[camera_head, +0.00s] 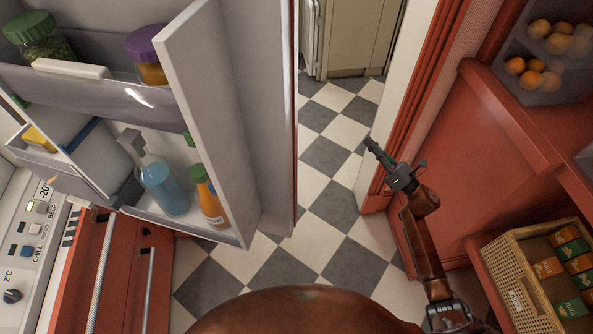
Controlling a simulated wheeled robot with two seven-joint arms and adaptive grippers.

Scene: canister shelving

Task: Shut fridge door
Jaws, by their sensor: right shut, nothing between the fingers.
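The fridge door (215,90) stands open at the left, with its inner side and shelves facing me. Its shelves hold a green-lidded jar (38,40), a purple-lidded jar (148,55), a blue bottle (163,185) and an orange bottle with a green cap (207,197). The fridge body's control panel (32,235) shows at the lower left. My right gripper (371,145) is shut and empty, to the right of the door and apart from it, near the red door frame. My left gripper is not in view.
A red doorway frame (422,90) and a red counter (500,130) stand on the right. A wicker basket of small boxes (505,283) is at the lower right, and oranges (535,75) lie above it. Checkered floor (325,210) is clear between door and frame.

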